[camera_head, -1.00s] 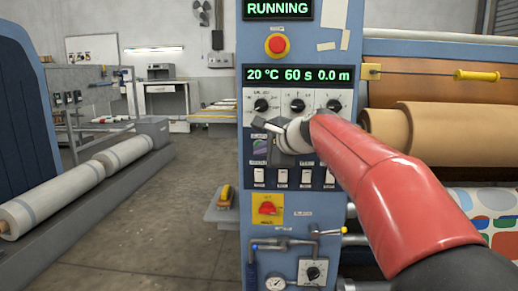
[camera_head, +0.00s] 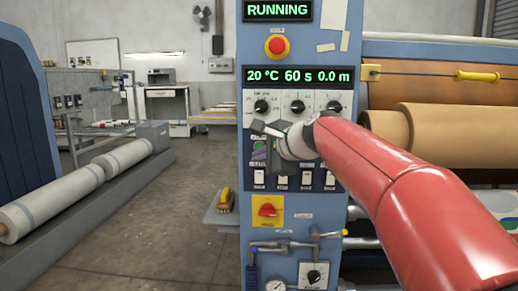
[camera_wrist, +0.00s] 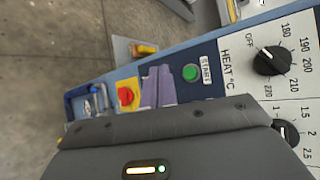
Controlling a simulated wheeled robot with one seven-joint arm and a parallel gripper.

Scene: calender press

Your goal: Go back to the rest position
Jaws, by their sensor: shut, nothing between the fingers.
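My gripper (camera_head: 264,129) is at the end of my red arm, in front of the control panel (camera_head: 247,200) of the press in the head view. Its fingers are shut and empty, pointing left just below the left and middle dials. In the wrist view the shut fingers (camera_wrist: 158,87) show beside the green START button (camera_wrist: 190,73). The START button also shows in the head view (camera_head: 259,146), just below the gripper. The display (camera_head: 292,76) reads 20 °C, 60 s, 0.0 m, and the sign above (camera_head: 278,10) reads RUNNING.
The heat dial (camera_wrist: 272,60) is close to my gripper in the wrist view. A red emergency button (camera_head: 277,45) and a red-yellow switch (camera_head: 267,210) are on the panel. Brown rolls (camera_head: 450,131) stand at right. Open floor (camera_head: 170,220) is at left.

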